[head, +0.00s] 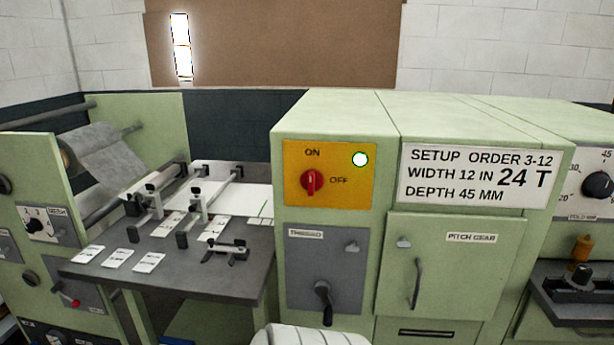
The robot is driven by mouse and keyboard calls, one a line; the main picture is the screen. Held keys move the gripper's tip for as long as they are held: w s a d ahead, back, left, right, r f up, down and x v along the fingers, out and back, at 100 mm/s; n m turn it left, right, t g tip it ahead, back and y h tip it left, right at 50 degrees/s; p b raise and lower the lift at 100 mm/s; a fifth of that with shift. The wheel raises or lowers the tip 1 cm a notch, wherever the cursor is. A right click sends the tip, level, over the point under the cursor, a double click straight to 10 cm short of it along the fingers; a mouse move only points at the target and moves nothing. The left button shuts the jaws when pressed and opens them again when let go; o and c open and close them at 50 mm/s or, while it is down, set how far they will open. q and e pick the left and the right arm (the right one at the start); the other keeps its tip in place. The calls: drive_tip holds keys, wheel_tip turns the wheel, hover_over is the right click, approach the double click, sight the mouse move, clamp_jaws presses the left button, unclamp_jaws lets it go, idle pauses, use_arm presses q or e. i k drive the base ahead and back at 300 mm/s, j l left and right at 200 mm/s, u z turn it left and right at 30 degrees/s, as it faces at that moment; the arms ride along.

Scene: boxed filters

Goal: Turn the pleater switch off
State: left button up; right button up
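The pleater switch (312,182) is a red rotary knob on a yellow plate (340,196) at the front of the pale green machine (390,132). ON is printed above the knob and OFF to its right. The knob's grip looks about upright, toward ON. A round lamp (360,159) at the plate's upper right glows white with a green rim. Neither of my grippers is in view.
Below the switch is a grey panel with a black crank handle (324,300). A pitch gear door (440,270) and setup sign (475,177) are to the right. A grey table (205,255) with cards and clamps juts out left. A white ribbed shape fills the bottom middle.

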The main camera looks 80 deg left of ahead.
sight(312, 180)
drive_tip(key=u, duration=2.55)
